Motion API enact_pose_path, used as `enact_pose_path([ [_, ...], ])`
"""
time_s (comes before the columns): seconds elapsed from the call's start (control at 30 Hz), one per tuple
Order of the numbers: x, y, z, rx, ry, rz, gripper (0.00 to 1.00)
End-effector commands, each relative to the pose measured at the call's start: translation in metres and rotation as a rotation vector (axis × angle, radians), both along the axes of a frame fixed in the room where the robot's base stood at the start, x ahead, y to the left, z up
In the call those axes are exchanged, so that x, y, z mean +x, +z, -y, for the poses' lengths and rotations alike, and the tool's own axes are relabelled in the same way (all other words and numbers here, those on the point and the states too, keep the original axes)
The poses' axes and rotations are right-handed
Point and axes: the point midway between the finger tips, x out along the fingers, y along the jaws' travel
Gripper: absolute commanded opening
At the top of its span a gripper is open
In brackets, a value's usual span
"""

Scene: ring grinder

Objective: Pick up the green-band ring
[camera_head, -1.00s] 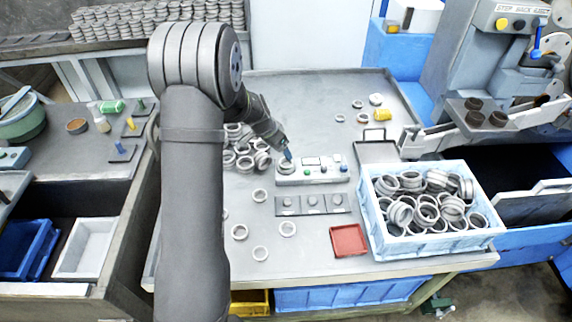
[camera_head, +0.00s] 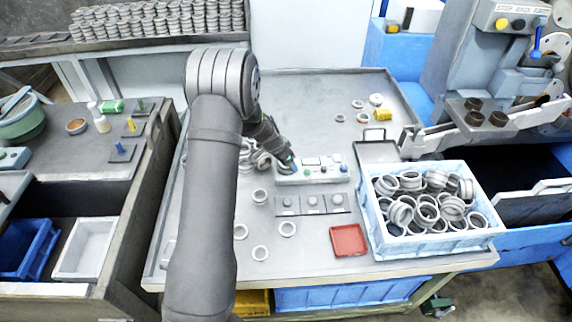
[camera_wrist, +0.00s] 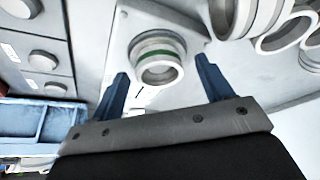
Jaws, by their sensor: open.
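The green-band ring (camera_wrist: 156,54) is a grey metal ring with a green stripe around its side. In the wrist view it lies just beyond and between the tips of my open gripper (camera_wrist: 160,70), nearer the left fingertip, with a gap on both sides. The gripper holds nothing. In the head view my gripper (camera_head: 292,164) points down at the left end of the grey button box (camera_head: 322,170). The green band cannot be made out in that view, where the gripper covers that end of the box.
Loose rings (camera_head: 259,196) lie left of the box, with more partly behind my arm. A plate with three knobs (camera_head: 312,204) lies in front. A red tray (camera_head: 348,240) and a blue crate (camera_head: 378,238) full of rings stand to the right. The table behind the box is largely clear.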

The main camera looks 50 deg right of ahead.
Motion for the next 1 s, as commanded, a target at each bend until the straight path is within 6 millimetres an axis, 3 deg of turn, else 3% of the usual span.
enact_pose_path([
  [0.07, 0.000, 0.000, 0.000, 0.000, 0.000, 0.000, 0.71],
  [0.3, 0.000, 0.000, 0.000, 0.000, 0.000, 0.000, 0.23],
  [0.37, 0.000, 0.001, 0.000, 0.000, 0.000, 0.000, 0.17],
  [0.73, 0.000, 0.009, 0.000, -0.002, 0.000, 0.001, 0.17],
  [0.97, 0.000, 0.046, 0.001, -0.003, -0.001, 0.001, 0.17],
  [1.0, -0.013, 0.049, 0.001, -0.001, -0.006, -0.001, 0.17],
])
